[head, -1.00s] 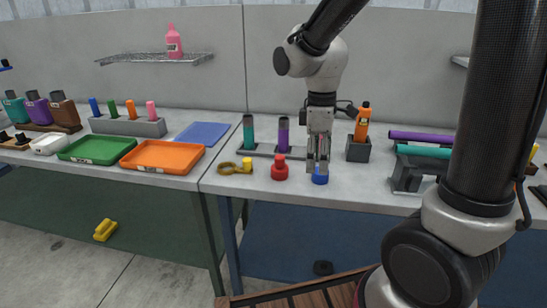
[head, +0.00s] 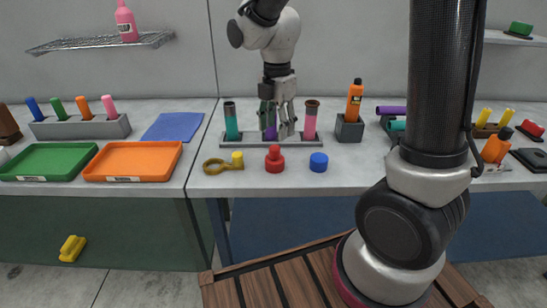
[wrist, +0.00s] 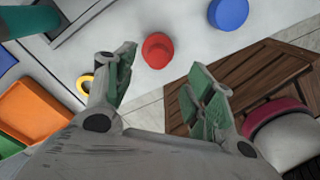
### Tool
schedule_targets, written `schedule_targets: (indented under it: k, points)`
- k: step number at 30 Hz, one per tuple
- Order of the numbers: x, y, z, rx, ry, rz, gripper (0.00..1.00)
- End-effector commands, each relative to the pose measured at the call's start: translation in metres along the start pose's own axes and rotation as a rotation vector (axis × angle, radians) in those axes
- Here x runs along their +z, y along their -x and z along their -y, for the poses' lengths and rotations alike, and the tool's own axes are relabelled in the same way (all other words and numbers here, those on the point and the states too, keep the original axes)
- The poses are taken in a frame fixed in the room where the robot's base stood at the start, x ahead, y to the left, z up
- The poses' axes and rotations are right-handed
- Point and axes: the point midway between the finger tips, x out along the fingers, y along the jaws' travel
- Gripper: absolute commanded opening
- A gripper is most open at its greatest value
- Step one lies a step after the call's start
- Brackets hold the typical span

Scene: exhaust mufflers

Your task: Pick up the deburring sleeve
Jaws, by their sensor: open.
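No label shows which item is the deburring sleeve. Small loose pieces stand along the bench's front: a red stepped piece (head: 274,158), a blue round piece (head: 318,162) and an olive ring-ended piece (head: 222,165) with a yellow cylinder (head: 237,158). Behind them a grey rack (head: 240,143) bears upright teal (head: 231,122), purple (head: 270,133) and pink (head: 310,120) tubes. My gripper (head: 278,128) is open and appears empty, in front of the purple tube and partly hiding it. In the wrist view, the red piece (wrist: 158,50) shows beyond the spread fingers (wrist: 163,88); the blue piece (wrist: 229,13) is upper right.
An orange bottle (head: 354,103) stands in a grey holder (head: 350,131) right of the rack. Orange (head: 133,160) and green (head: 48,160) trays and a blue mat (head: 173,127) lie left. My arm column blocks part of the right. Bare bench lies around the blue piece.

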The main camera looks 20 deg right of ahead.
Motion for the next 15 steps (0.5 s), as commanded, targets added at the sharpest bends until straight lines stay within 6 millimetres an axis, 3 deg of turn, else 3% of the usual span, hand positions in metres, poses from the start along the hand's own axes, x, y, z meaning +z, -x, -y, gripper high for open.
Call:
schedule_targets:
  k: [15]
  points:
    - [-0.004,-0.068,-0.002,-0.004,0.012,0.000,0.54]
